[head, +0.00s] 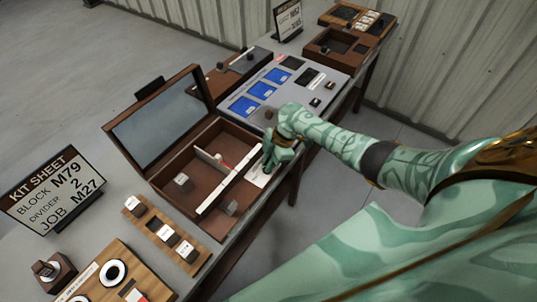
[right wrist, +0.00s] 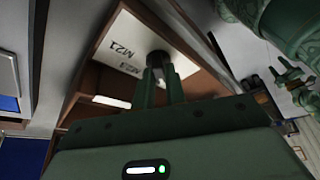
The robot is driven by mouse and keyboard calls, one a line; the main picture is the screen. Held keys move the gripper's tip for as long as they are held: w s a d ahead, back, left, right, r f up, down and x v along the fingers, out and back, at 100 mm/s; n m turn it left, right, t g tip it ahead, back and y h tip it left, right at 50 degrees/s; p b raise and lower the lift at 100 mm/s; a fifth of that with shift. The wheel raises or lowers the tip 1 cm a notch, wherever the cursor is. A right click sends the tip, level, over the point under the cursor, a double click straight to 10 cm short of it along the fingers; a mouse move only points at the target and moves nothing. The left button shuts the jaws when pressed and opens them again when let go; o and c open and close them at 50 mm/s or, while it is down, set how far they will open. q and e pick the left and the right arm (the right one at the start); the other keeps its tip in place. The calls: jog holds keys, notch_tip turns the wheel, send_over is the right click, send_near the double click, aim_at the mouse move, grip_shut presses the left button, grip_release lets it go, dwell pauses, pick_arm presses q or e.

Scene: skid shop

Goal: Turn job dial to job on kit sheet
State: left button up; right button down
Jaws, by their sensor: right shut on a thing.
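The kit sheet (head: 55,190) stands at the left and reads block M79, divider 2, job M27. My right gripper (head: 271,157) is at the right side of the open wooden box, over a white dial plate (head: 257,178). In the right wrist view my right gripper (right wrist: 159,84) is shut on the dark round knob of the job dial (right wrist: 158,58). My fingers hide part of the dial. A green part of mine at the right of that view may be my left gripper (right wrist: 291,82); its jaws are unclear.
The open box (head: 178,165) with raised lid (head: 160,118) holds a light block (head: 182,181) and a white divider. Wooden racks with blocks (head: 165,233) lie in front. A grey panel with blue screens (head: 262,90) stands beyond the box. A second sheet (head: 288,18) stands farther back.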

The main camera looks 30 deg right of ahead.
jog(key=shift+f+n+g+b, duration=0.1)
jog(key=shift+n+g+b, duration=0.45)
jog(key=shift+n, duration=0.55)
jog(key=c, duration=1.4)
grip_release()
jog(key=shift+c, duration=0.2)
jog(key=shift+w, duration=0.1)
jog(key=p+v, duration=0.4)
jog(key=v, duration=1.2)
jog(key=shift+d, duration=0.2)
